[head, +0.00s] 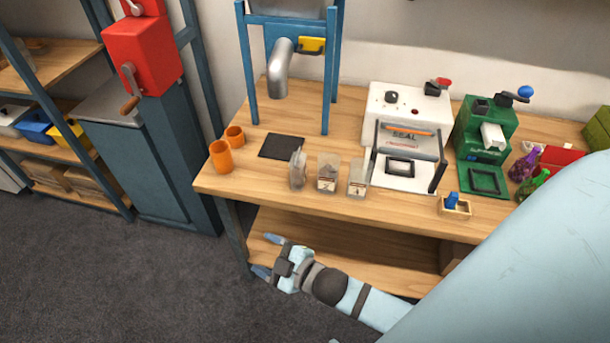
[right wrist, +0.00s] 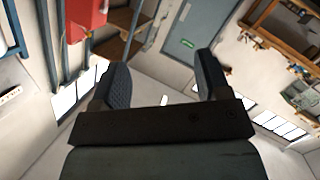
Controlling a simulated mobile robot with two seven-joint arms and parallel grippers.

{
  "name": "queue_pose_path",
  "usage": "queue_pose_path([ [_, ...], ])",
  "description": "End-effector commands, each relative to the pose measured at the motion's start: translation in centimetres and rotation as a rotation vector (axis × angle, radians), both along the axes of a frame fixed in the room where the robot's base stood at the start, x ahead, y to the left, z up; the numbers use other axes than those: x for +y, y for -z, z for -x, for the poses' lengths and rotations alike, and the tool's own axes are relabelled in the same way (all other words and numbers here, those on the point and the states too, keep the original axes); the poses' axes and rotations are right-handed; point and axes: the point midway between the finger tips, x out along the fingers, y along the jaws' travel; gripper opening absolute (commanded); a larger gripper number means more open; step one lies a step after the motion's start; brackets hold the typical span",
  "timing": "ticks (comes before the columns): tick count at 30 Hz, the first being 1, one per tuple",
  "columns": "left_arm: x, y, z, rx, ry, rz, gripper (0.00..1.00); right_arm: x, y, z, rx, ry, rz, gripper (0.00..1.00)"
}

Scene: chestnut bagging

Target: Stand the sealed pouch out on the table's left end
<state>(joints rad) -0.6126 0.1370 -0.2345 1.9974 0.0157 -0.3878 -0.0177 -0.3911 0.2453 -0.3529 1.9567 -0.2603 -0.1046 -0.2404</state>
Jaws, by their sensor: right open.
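Several clear pouches stand upright near the front edge of the wooden table, left of its middle. The left pouch (head: 297,169) is turned nearly edge-on; the middle pouch (head: 327,173) and right pouch (head: 357,178) show labels. I cannot tell which is sealed. The table's left end (head: 211,187) holds two orange cups. My right gripper (head: 266,256) is open and empty, in front of and below the table's front edge, apart from the pouches. In the right wrist view its two fingers (right wrist: 162,78) are spread, with only the room beyond. My left gripper is not in view.
The cups (head: 221,157) and a black square pad (head: 282,146) lie left of the pouches. The white sealing machine (head: 408,110) and a green machine (head: 484,135) stand to the right. A blue hopper frame (head: 250,65) stands behind. A small wooden box (head: 454,209) sits near the front edge.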

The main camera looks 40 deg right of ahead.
Motion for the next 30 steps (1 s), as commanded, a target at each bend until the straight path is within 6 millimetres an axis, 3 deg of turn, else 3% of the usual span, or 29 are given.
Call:
queue_pose_path([
  [1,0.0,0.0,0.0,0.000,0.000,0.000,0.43,-0.9,2.2,2.3,0.147,0.075,-0.101,0.70],
  [3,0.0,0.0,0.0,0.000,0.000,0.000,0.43,-1.9,4.7,4.9,0.318,0.166,-0.224,0.70],
  [6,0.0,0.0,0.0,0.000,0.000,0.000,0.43,-2.7,7.0,7.8,0.484,0.258,-0.344,0.70],
  [12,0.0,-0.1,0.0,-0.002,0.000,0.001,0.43,-3.1,8.2,9.7,0.581,0.313,-0.416,0.70],
  [19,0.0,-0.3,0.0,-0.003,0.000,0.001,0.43,-3.1,8.0,9.6,0.579,0.310,-0.412,0.70],
  [22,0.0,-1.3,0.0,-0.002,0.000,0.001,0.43,-3.1,6.9,9.6,0.577,0.310,-0.412,0.70],
  [30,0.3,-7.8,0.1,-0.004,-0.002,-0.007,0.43,-3.3,0.3,9.7,0.571,0.313,-0.406,0.70],
])
